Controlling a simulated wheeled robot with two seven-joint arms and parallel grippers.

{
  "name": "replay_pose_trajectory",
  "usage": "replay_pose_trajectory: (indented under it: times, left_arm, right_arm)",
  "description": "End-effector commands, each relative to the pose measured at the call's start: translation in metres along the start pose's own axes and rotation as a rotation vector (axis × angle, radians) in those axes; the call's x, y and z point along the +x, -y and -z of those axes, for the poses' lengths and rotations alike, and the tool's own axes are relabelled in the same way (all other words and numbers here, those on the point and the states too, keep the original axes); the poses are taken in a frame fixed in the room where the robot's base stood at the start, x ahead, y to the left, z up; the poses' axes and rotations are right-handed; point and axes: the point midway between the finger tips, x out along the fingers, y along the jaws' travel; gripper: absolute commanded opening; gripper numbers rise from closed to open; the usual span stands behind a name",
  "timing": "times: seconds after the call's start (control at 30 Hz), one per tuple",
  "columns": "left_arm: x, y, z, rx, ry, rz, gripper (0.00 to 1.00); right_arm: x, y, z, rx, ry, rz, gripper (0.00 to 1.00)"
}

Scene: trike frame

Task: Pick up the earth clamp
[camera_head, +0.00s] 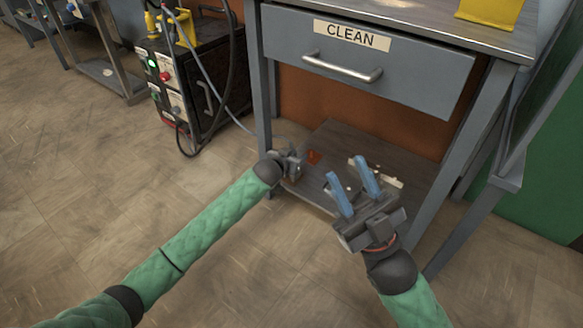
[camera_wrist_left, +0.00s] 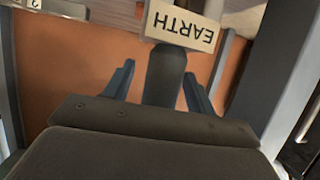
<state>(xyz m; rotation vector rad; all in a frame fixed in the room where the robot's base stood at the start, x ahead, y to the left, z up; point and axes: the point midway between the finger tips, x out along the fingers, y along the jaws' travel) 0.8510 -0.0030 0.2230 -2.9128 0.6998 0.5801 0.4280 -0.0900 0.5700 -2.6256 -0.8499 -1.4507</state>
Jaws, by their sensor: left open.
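In the left wrist view a dark rounded bar, probably the earth clamp's handle (camera_wrist_left: 165,78), stands between the two blue fingers of my left gripper (camera_wrist_left: 158,82). The fingers are open, with gaps showing on both sides of the bar. A cream EARTH label (camera_wrist_left: 181,27) appears upside down just beyond it. In the head view my left gripper (camera_head: 295,162) is at the left front of the cabinet's lower shelf; the clamp cannot be made out there. My right gripper (camera_head: 346,168) is open and empty, with blue fingers over the shelf.
The lower shelf (camera_head: 345,140) lies under a grey drawer (camera_head: 405,75) labelled CLEAN. A welding machine (camera_head: 190,85) stands left, and a cable runs from it towards my left gripper. Cabinet legs stand on both sides. Floor in front is clear.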

Motion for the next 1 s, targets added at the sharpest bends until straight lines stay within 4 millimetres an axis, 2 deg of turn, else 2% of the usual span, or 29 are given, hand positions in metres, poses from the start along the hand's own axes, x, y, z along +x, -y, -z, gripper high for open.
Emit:
replay_pose_trajectory:
  times: [0.07, 0.3, 0.33, 0.73, 1.0]
  left_arm:
    - [0.0, 0.0, 0.0, 0.0, 0.0, 0.0, 0.56]
    - [0.0, 0.0, 0.0, 0.0, 0.0, 0.0, 0.11]
    - [0.0, 0.0, 0.0, 0.0, 0.0, 0.0, 0.07]
    - [-0.003, 0.0, 0.007, 0.0, -0.001, 0.0, 0.08]
    - [-0.015, 0.0, 0.037, -0.001, -0.002, 0.0, 0.08]
  right_arm:
    - [0.0, 0.0, 0.0, 0.0, 0.0, 0.0, 0.36]
    - [0.0, 0.0, 0.0, 0.001, -0.001, -0.001, 0.36]
    - [0.0, 0.0, 0.0, 0.001, -0.001, -0.001, 0.36]
    - [0.004, 0.0, 0.005, -0.003, -0.011, -0.001, 0.36]
    - [0.004, 0.014, 0.04, 0.023, -0.092, -0.095, 0.36]
